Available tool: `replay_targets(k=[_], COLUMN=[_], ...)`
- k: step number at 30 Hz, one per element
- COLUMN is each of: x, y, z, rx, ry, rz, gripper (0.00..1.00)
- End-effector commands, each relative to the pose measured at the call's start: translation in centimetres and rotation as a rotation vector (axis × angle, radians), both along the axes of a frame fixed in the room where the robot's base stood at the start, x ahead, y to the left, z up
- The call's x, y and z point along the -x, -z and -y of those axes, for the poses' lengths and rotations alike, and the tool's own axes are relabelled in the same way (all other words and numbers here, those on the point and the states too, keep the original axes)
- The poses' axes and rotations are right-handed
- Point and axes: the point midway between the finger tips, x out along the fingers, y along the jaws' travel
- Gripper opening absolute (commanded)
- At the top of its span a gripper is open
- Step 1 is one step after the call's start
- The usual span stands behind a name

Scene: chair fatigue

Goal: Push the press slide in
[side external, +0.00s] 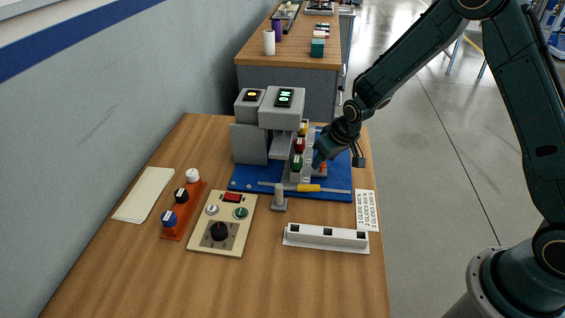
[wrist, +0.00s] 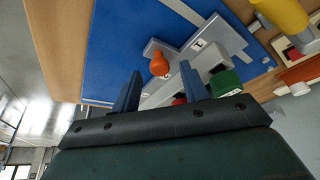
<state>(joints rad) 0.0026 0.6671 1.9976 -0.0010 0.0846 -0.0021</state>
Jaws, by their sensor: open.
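The press (side external: 281,115) is a grey block machine with a lit green display, standing on a blue base plate (side external: 243,183). The grey press slide (side external: 306,179) extends out at its right front, carrying red and green pieces. The slide (wrist: 208,57) also shows in the wrist view, with printed digits and an orange knob (wrist: 159,65). My gripper (side external: 322,160) is at the right side of the slide, above the base. In the wrist view my gripper (wrist: 160,70) has its blue fingers apart and empty, with the orange knob appearing between the tips. I cannot tell whether they touch it.
A small grey post (side external: 279,198), a white slotted rack (side external: 326,238), a control panel (side external: 223,223) and an orange knob holder (side external: 184,210) stand in front. A label card (side external: 367,210) lies near the right edge.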

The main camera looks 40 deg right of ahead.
Motion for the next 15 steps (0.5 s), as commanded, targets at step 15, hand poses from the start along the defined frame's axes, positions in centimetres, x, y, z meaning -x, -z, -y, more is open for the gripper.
replay_targets(k=[15], x=[-0.45], y=[1.05], z=[0.0], rx=[0.0], ry=[0.0], rz=[0.001], gripper=[0.44])
